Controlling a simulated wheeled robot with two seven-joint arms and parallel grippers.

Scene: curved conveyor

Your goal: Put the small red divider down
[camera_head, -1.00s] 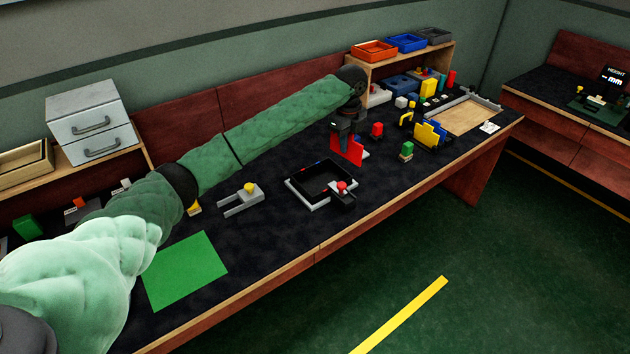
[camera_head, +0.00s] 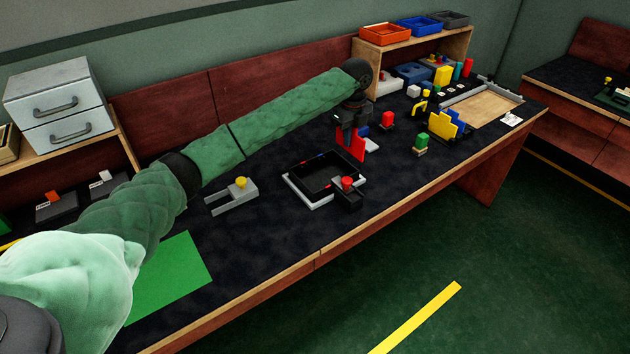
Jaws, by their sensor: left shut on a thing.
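My left gripper (camera_head: 351,133) reaches in from the left and points down over the dark bench top. It is shut on the small red divider (camera_head: 357,147), a thin red plate held upright below the fingers. Whether the divider's lower edge touches the bench, I cannot tell. The divider is behind and to the right of a black tray with a light grey rim (camera_head: 307,200). My right gripper is not in view.
A red-knobbed block (camera_head: 347,194) sits at the tray's front right corner. Close right of the divider are a small red piece (camera_head: 387,120) and a green-topped block (camera_head: 421,143). Yellow and blue plates (camera_head: 447,125) stand farther right.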

